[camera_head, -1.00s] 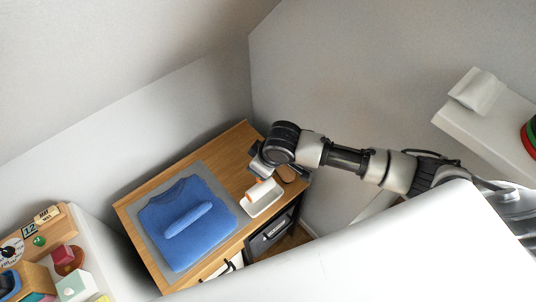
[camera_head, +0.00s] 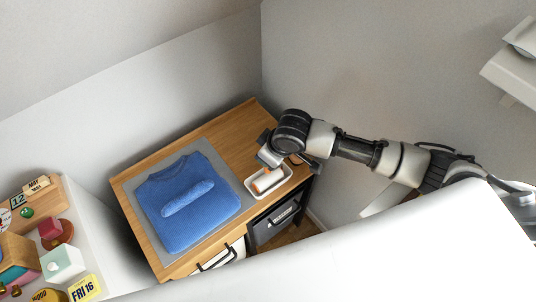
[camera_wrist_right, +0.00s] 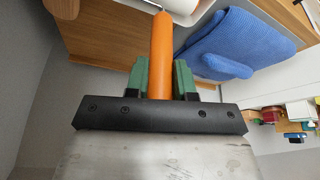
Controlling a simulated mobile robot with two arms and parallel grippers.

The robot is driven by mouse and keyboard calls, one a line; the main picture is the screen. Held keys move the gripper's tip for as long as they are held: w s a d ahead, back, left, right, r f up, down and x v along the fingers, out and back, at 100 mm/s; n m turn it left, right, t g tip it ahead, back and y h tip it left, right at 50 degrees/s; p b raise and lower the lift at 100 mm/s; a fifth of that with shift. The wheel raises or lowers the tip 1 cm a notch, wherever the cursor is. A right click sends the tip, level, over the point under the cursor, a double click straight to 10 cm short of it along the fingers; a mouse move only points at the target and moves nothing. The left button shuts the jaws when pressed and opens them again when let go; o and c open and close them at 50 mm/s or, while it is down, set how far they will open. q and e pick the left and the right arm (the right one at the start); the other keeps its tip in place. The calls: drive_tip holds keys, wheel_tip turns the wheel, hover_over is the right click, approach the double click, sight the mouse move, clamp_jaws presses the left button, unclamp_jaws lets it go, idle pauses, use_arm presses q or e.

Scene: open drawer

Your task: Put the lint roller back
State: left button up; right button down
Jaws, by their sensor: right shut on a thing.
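The lint roller has an orange handle (camera_wrist_right: 161,52) and a white roll (camera_wrist_right: 182,4), which is cut by the top edge of the right wrist view. My right gripper (camera_wrist_right: 160,80) is shut on the handle, with a green finger pad on each side. In the head view the lint roller (camera_head: 266,181) shows orange and white at a white tray (camera_head: 250,182) on the wooden cabinet. I cannot tell whether it rests on the tray floor. My right gripper (camera_head: 268,157) is above the tray's back side, its fingers partly hidden. My left gripper is not in view.
A folded blue garment (camera_head: 215,205) lies on a grey mat (camera_head: 222,160) left of the tray. A dark open compartment (camera_head: 272,224) is below the tray. Walls close in the back and right. A shelf of small objects (camera_head: 62,262) stands at left.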

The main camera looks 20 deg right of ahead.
drive_tip(key=shift+f, duration=0.55)
idle(0.4)
drive_tip(key=c, duration=0.9)
unclamp_jaws()
drive_tip(key=shift+o, duration=0.2)
drive_tip(key=shift+r, duration=0.1)
drive_tip(key=v, duration=1)
drive_tip(key=shift+s+r, duration=0.2)
drive_tip(key=shift+r, duration=0.1)
drive_tip(key=shift+s+f, duration=0.1)
